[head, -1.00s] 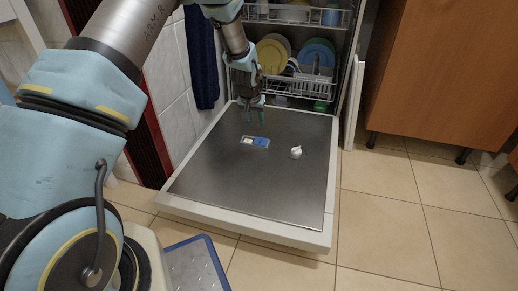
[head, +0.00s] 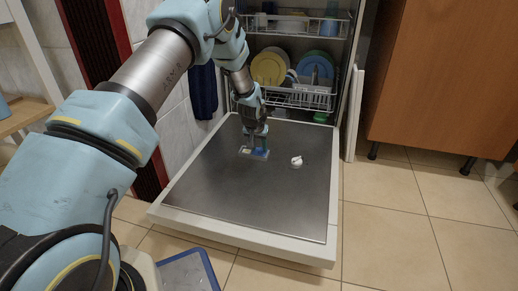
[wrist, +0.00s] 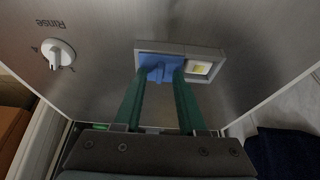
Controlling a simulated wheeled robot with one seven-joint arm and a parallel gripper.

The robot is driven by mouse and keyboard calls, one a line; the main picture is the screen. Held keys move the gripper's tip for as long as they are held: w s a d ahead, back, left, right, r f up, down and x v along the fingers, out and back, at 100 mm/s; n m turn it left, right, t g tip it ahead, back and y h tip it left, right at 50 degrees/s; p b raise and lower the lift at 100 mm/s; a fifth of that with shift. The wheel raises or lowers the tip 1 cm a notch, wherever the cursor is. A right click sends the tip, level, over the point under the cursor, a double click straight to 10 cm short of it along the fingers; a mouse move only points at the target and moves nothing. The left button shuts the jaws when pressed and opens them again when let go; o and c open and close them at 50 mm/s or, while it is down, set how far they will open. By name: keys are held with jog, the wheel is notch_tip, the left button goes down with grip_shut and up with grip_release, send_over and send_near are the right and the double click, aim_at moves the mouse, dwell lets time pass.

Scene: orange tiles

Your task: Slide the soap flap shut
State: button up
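The soap dispenser (wrist: 218,53) is a grey frame set in the inner face of the lowered dishwasher door. Its blue flap (wrist: 150,60) covers the left part in the wrist view. A pale yellow block shows in the uncovered compartment (wrist: 199,69) on the right. My gripper (wrist: 163,75) has its green fingers apart, one on each side of the raised blue tab on the flap. Whether the fingers touch the tab is not clear. In the head view my gripper (head: 256,146) is down at the dispenser and partly covers the blue flap (head: 261,154).
A white rinse knob (wrist: 58,54) sticks up from the door beside the dispenser. The door (head: 240,205) is otherwise bare. Racks with plates (head: 268,68) stand behind, and a dark towel (head: 203,90) hangs at left.

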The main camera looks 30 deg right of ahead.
grip_shut()
dwell(1.4)
